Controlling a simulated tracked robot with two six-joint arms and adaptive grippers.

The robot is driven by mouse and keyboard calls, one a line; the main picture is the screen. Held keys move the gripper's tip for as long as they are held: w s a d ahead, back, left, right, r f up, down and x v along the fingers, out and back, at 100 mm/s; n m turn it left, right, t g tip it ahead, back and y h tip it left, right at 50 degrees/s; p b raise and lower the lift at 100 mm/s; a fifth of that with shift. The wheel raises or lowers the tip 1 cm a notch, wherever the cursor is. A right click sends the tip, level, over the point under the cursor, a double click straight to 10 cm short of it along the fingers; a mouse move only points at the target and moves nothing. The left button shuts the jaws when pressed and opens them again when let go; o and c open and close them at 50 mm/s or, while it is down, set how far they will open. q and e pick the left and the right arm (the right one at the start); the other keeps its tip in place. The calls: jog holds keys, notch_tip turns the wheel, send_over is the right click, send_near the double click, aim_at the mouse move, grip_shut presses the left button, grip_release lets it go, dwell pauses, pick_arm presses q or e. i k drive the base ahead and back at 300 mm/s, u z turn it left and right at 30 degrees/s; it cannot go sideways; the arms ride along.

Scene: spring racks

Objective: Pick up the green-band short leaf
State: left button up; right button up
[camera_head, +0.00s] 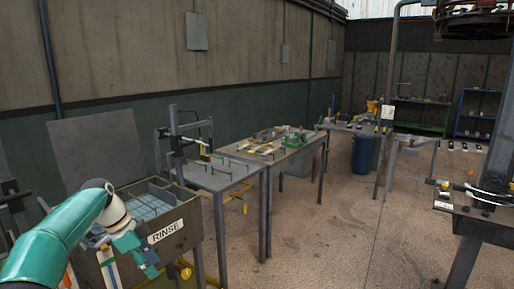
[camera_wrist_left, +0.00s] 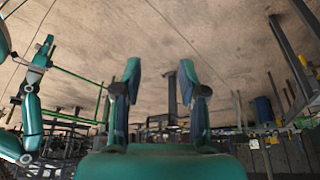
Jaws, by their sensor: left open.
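My left gripper (camera_head: 148,262) is at the lower left in the head view, beside the front of the rinse tank. In the left wrist view its two teal fingers (camera_wrist_left: 160,92) stand apart with nothing between them. I cannot make out the green-band short leaf in either view. Several small dark, yellow and green pieces lie on the middle wooden table, too small to identify.
The rinse tank (camera_head: 173,228) stands at the lower left. Behind it are a grey pegged table (camera_head: 222,176) and a wooden table (camera_head: 308,151). A blue barrel (camera_head: 362,155) stands farther back. A bench (camera_head: 455,208) is at the right edge. The central floor (camera_head: 320,225) is clear.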

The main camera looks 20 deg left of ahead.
aim_at(245, 146)
jog(key=z, duration=0.05)
jog(key=i, duration=6.3)
jog(key=u, duration=1.1)
jog(key=k, duration=0.45)
jog(key=u, duration=0.15)
